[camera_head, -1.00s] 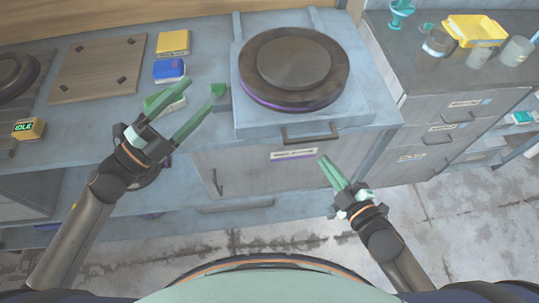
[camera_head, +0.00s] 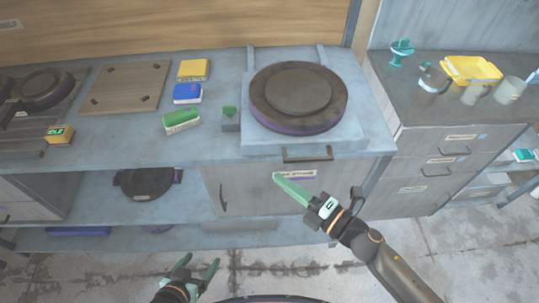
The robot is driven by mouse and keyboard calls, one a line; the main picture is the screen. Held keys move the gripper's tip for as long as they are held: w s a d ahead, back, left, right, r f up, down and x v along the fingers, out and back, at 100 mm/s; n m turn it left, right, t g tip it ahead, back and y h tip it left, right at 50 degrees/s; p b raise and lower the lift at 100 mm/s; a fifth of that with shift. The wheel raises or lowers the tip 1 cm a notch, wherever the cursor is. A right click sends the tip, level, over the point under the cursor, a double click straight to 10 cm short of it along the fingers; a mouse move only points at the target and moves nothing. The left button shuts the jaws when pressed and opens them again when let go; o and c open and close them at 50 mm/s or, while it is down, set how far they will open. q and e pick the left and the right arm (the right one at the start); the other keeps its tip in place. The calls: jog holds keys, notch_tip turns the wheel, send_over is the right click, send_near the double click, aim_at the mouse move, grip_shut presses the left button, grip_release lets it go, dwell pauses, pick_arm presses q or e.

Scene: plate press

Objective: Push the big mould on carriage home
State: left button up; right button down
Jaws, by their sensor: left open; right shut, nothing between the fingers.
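The big mould (camera_head: 301,92), a round dark brown disc with a purple lower edge, sits on the pale blue-grey carriage (camera_head: 345,140). The carriage has a dark bar handle (camera_head: 307,155) on its front and stands out towards the bench's front edge, with two rails showing behind it. My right gripper (camera_head: 279,180) is shut and empty, just below and left of the handle, apart from it, in front of the drawer panel. My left gripper (camera_head: 196,266) is open and empty, low at the bottom of the view, away from the bench.
A wooden board (camera_head: 124,88) and a small yellow display box (camera_head: 59,134) are further left. A cabinet (camera_head: 440,135) stands at right.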

aim_at(258, 149)
pick_arm(q)
jog(key=shift+r+p, duration=0.3)
jog(key=shift+r, duration=0.2)
pick_arm(e)
jog(key=shift+w+a, duration=0.55)
jog(key=shift+w, duration=0.6)
jog(key=shift+w+a, duration=0.55)
jog(key=shift+w, duration=0.65)
jog(key=shift+w+a, duration=0.55)
jog(key=shift+w, duration=0.6)
jog(key=shift+w, duration=0.1)
